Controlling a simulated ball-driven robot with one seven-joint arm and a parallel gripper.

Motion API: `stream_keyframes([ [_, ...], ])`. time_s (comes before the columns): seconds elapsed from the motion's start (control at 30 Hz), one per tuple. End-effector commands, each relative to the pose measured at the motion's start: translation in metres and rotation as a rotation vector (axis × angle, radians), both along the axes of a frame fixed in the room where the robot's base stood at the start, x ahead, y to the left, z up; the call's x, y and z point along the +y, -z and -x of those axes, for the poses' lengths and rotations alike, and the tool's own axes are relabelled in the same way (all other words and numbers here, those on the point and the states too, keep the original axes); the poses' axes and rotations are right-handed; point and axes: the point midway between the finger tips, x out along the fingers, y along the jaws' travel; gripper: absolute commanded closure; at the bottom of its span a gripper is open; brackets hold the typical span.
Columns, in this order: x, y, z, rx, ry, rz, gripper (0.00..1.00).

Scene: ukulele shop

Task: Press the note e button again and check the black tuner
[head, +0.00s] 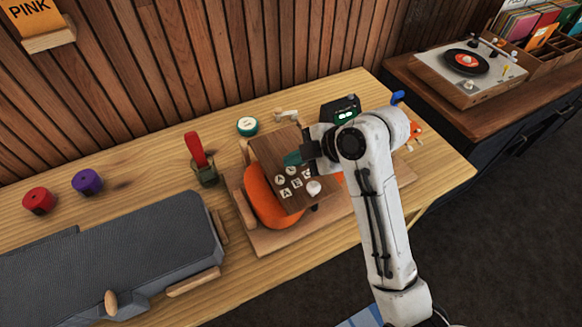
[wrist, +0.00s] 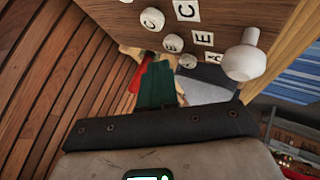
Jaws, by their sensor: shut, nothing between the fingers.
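A brown wooden panel (head: 265,150) carries round white buttons with letter labels and a white knob (head: 313,187). In the wrist view the note e button (wrist: 172,42) sits beside its E label, between the C and A buttons. My gripper (head: 293,158) is over the panel's right side, its teal fingers shut and empty. In the wrist view the fingertips are close to the E button; I cannot tell whether they touch it. The black tuner (head: 341,109) stands behind my wrist with a lit green display. Its reading is too small to make out.
An orange rounded body (head: 265,201) lies below the panel on a wooden base. A red-handled tool (head: 197,152), a round green-rimmed item (head: 247,126) and a grey padded case (head: 110,255) share the bench. A turntable (head: 468,68) stands at the back right.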

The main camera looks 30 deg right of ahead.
Motion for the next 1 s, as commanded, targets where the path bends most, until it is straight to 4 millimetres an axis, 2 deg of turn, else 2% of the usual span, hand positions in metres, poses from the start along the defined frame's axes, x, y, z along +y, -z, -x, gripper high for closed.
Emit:
stream_keyframes([
  [0.23,0.0,0.008,0.0,0.001,0.0,0.0,1.0],
  [1.0,0.0,0.012,0.0,0.0,0.0,0.0,1.0],
])
